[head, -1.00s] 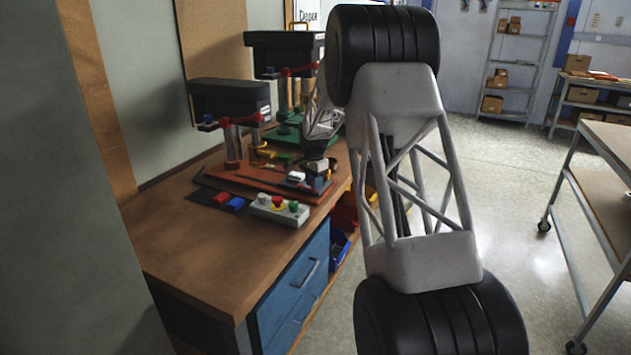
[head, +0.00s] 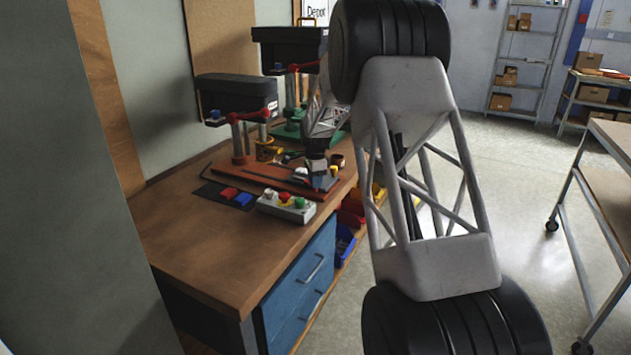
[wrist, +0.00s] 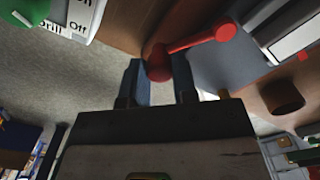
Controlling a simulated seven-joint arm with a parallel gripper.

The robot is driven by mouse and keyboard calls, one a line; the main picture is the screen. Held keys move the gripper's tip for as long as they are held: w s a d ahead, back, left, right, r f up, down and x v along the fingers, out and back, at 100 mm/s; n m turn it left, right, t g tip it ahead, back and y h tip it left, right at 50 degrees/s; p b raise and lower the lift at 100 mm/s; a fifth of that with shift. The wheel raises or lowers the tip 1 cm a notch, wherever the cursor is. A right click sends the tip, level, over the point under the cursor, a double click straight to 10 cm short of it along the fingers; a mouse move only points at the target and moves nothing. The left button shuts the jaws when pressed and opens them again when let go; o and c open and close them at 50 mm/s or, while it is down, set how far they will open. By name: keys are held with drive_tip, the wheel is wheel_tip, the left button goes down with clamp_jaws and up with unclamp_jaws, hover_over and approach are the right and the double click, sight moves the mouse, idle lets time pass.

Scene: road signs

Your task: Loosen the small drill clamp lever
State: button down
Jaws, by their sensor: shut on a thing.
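A red lever with a round red hub (wrist: 158,66) shows in the wrist view, its arm running up and right to a knob. My gripper (wrist: 159,82) has one finger on each side of the hub and is shut on it. In the head view my gripper (head: 320,180) is low at the front right of the nearer drill's red base (head: 252,174); the held lever cannot be made out there. The nearer drill (head: 236,92) has a black head and a red lever (head: 250,115) at its column.
A control box (head: 286,207) with coloured buttons stands close in front of my gripper. A second drill (head: 290,48) on a green base stands behind. The wooden bench top (head: 200,245) is clear at the front. A blue drawer unit (head: 300,280) is under the bench.

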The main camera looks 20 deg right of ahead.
drive_tip(key=c, duration=0.9)
unclamp_jaws()
drive_tip(key=shift+r, duration=0.15)
drive_tip(key=shift+r, duration=3.8)
